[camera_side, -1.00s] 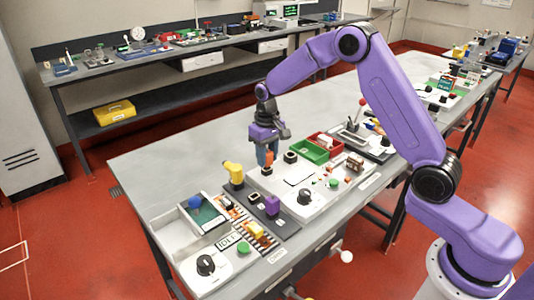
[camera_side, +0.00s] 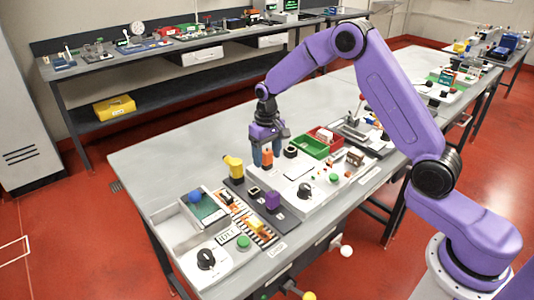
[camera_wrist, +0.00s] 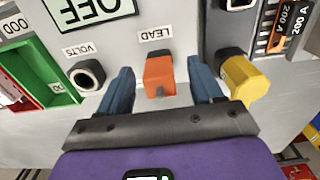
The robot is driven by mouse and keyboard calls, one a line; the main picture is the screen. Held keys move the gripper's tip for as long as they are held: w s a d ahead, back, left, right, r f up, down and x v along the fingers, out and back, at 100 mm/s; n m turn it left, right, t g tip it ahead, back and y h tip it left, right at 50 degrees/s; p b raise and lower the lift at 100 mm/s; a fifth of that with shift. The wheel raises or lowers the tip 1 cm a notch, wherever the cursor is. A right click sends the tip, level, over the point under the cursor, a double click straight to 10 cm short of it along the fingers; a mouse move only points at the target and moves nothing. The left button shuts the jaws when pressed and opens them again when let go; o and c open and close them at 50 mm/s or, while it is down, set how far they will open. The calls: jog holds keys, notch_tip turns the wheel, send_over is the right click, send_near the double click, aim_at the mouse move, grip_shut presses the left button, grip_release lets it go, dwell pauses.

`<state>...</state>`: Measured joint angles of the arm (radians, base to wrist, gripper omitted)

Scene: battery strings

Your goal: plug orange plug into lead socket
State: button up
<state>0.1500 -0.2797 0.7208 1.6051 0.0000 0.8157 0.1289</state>
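The orange plug (camera_wrist: 160,76) stands at the dark socket by the LEAD label (camera_wrist: 155,34) on the white panel. The black rim of the lead socket (camera_wrist: 158,54) shows just behind the plug; the rest is hidden, and I cannot tell how deep the plug sits. In the side view the orange plug (camera_side: 267,159) is upright between my fingers. My gripper (camera_wrist: 161,82) is open, with one blue finger on each side of the plug and a clear gap to both. It also shows low over the panel in the side view (camera_side: 268,156).
A yellow plug (camera_wrist: 245,80) stands close beside the right finger in the wrist view. An empty VOLTS socket (camera_wrist: 87,74) and a green tray (camera_wrist: 38,80) lie to the left.

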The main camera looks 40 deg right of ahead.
notch_tip(320, 180, up, 18)
jog(key=shift+f, duration=0.25)
dwell(0.4)
jog(key=s+a+f+n, duration=0.1)
jog(key=s+a+n, duration=0.25)
jog(key=s, duration=0.55)
jog(key=s+a+n, duration=0.3)
jog(key=s+a, duration=0.1)
jog(key=s, duration=0.6)
jog(key=s+d+f+n, duration=0.2)
jog(key=s+n, duration=0.1)
jog(key=s, duration=0.7)
jog(key=s+d+f+n, duration=0.3)
jog(key=s, duration=0.7)
jog(key=shift+d, duration=0.35)
